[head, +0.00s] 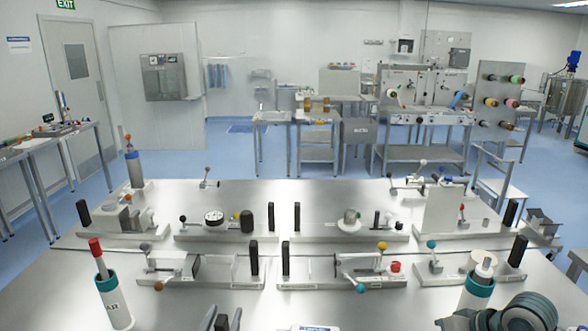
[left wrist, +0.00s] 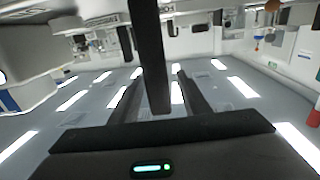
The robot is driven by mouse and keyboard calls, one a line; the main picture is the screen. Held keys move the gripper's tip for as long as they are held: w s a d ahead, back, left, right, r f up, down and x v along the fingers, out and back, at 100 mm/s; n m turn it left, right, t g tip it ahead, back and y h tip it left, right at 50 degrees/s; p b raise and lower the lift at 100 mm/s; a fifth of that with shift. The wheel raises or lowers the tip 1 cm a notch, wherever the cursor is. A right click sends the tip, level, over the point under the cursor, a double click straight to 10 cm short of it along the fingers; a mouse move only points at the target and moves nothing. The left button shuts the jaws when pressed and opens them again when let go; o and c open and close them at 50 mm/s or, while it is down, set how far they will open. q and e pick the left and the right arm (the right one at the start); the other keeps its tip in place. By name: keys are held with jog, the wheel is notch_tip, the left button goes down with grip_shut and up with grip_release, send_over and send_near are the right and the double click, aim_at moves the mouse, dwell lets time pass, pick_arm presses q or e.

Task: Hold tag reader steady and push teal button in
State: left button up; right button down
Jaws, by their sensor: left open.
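A white piece with a blue label (head: 315,328), cut off by the bottom edge of the head view, may be the tag reader; only its top edge shows. I cannot make out a button on it. Teal ball knobs stand on the front fixtures, one at the middle right (head: 360,288) and one further right (head: 432,244). My left gripper (head: 217,321) is at the bottom edge, left of the labelled piece and apart from it. In the left wrist view its jaws (left wrist: 158,82) are open, and I see nothing held. My right gripper does not show.
Fixtures with levers and black posts (head: 255,257) line the steel bench (head: 250,300). White cylinders with teal bands stand at the left (head: 115,308) and right (head: 475,300). The front middle of the bench is mostly clear.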

pick_arm(q)
jog(key=s+a, duration=0.1)
jog(key=s, duration=0.9)
jog(key=shift+s, duration=0.2)
jog(key=shift+s+f, duration=0.1)
jog(key=shift+f, duration=0.05)
